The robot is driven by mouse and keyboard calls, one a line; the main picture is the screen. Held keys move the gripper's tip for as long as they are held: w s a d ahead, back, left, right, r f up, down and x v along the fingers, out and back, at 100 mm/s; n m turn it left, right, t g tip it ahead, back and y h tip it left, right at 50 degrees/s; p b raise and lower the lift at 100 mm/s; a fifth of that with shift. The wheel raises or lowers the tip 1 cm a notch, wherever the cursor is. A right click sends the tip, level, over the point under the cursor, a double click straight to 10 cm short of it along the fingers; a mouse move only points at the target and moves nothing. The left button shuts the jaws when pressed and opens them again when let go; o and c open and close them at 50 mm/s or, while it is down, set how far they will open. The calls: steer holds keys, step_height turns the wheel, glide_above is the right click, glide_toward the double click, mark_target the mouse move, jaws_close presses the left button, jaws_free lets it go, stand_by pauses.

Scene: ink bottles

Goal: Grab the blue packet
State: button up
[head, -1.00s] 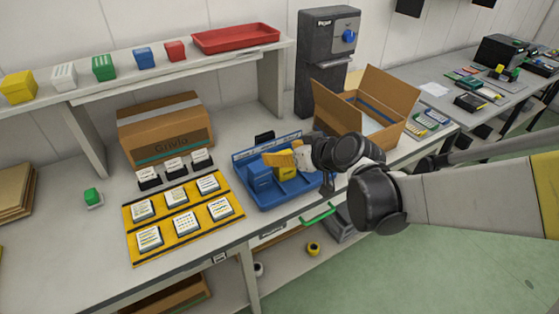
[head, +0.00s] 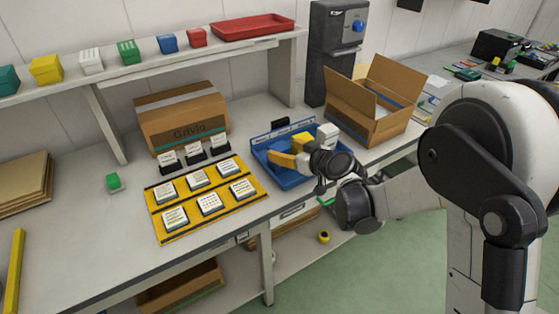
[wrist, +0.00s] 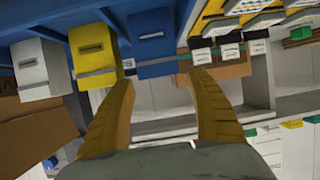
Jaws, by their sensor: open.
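The blue packet (wrist: 158,42) shows in the wrist view, its near end between the tips of the two yellow fingers, with a gap to each side. I cannot make it out in the head view, where my gripper (head: 284,160) is over the blue tray (head: 289,185). My gripper, also in the wrist view (wrist: 163,84), is open and empty. A yellow packet (wrist: 92,50) stands beside the blue one, close to the left finger. A white packet (wrist: 40,70) is farther left. The yellow (head: 303,140) and white (head: 327,133) packets also show in the head view.
A yellow mat (head: 210,216) with several white packets lies left of the tray. An open cardboard box (head: 378,110) stands to its right, and a closed box (head: 183,120) behind the mat. The shelf (head: 110,75) above holds small coloured boxes and a red tray (head: 252,27).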

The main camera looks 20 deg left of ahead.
mark_target(279, 148)
steer(key=b+x, duration=0.1)
steer(key=x, duration=0.3)
steer(key=shift+f, duration=0.15)
steer(key=c, duration=1)
